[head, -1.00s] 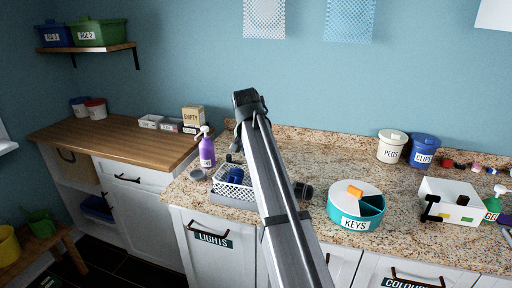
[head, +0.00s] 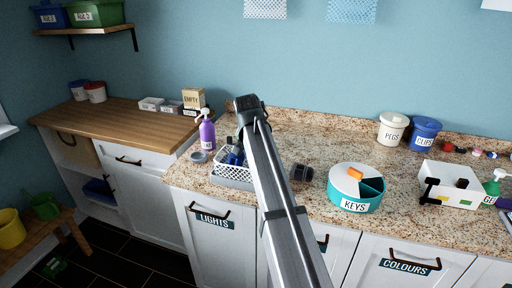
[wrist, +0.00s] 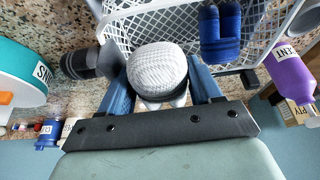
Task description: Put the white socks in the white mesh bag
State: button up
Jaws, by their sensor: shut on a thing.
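A rolled pair of white ribbed socks (wrist: 157,68) is between the blue fingers of my gripper (wrist: 162,88) in the wrist view. My gripper is shut on it. The socks overlap the near edge of a white lattice basket (wrist: 116,9); I cannot tell how high above it they are. The head view shows the basket (head: 222,165) too, but my arm hides my gripper and the white socks there. A white mesh bag (head: 265,9) hangs on the back wall, cut off by the top edge.
Dark blue socks (wrist: 221,38) lie in the basket. A dark grey roll (wrist: 82,62) lies beside it. A blue mesh bag (head: 352,10) hangs right of the white one.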

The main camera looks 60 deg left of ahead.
jog(key=o, duration=1.2)
jog(key=v, duration=1.4)
jog(key=shift+f, duration=0.1)
